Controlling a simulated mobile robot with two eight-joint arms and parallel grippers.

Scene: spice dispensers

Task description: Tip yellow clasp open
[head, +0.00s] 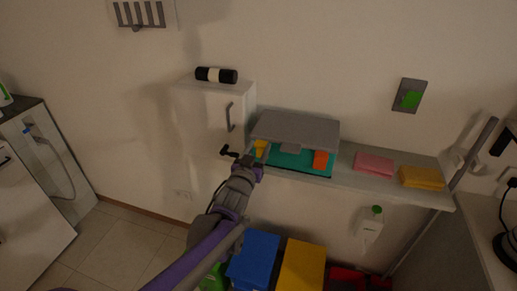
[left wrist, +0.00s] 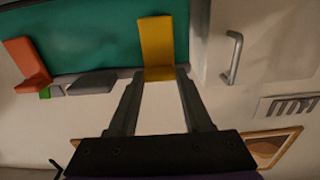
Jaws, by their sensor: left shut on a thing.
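The yellow clasp (head: 261,146) is on the left part of the teal and grey case (head: 295,130), which sits on the shelf. In the left wrist view the yellow clasp (left wrist: 156,40) stands out as a flat bent plate against the teal panel (left wrist: 90,35). My left gripper (left wrist: 161,73) has its fingertips on either side of the clasp's lower end and is shut on it. In the head view the left gripper (head: 257,163) reaches the case's front left corner. An orange clasp (head: 320,160) is on the right part of the case. My right gripper is not in view.
A white cabinet (head: 205,112) with a grey handle (head: 230,117) stands close left of the case. Pink (head: 374,164) and yellow (head: 422,177) cloths lie to the right on the shelf. Blue (head: 254,258) and yellow (head: 303,265) bins stand below.

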